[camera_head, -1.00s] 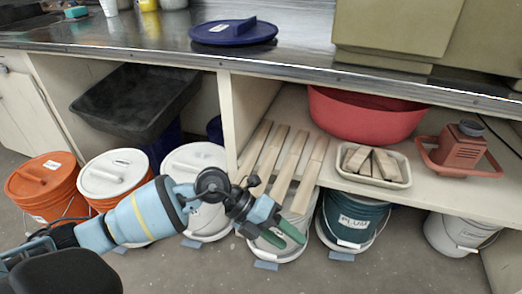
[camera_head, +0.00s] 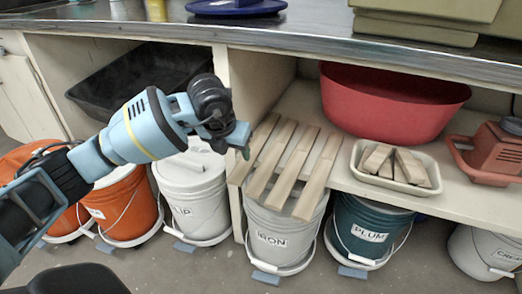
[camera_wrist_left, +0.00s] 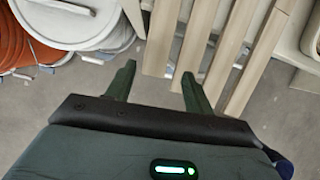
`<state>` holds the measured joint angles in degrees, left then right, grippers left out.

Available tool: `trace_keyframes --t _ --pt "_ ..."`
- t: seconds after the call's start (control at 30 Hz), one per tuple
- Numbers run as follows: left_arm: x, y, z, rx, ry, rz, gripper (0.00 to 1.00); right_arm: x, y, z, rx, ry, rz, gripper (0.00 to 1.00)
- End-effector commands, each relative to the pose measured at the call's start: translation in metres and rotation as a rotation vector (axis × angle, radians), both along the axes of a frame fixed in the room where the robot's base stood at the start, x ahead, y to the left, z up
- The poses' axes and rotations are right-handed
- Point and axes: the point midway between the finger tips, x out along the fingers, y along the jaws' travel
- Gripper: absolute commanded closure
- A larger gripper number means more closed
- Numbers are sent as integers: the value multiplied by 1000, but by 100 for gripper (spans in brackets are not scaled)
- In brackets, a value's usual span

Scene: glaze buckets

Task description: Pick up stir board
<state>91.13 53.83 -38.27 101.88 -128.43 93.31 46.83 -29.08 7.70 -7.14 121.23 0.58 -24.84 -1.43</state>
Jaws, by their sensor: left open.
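Several light wooden stir boards (camera_head: 283,165) lie side by side on the shelf, their near ends sticking out over its front edge. In the left wrist view the boards (camera_wrist_left: 195,38) run up from just beyond the fingers. My left gripper (camera_head: 240,140) is at the left end of the row in the head view, partly hidden behind its own wrist. In the left wrist view its two fingers (camera_wrist_left: 157,80) are apart with nothing between them, pointing towards the near ends of the left boards. My right gripper is not in view.
A red basin (camera_head: 392,108) and a cream tray (camera_head: 398,182) of wood blocks stand right of the boards. Lidded buckets stand below, including a white one labelled IRON (camera_head: 285,235) and a green one labelled PLUM (camera_head: 368,230). A metal-edged worktop (camera_head: 300,40) overhangs the shelf.

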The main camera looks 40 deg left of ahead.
Motion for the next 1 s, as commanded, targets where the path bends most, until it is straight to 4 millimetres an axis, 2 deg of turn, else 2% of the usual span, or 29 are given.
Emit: trace_keyframes --t 0.03,0.27,0.53,0.77,1.0 --pt "1 0 -9 0 6 -1 47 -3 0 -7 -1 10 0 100" --pt "1 -1 -11 -2 6 -2 47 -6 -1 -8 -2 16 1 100" --pt "9 2 -34 -2 8 -2 47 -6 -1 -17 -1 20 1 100" --pt "11 3 -38 -1 7 -2 47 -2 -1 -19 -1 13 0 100" --pt "17 8 -67 -2 9 -1 47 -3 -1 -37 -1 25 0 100"
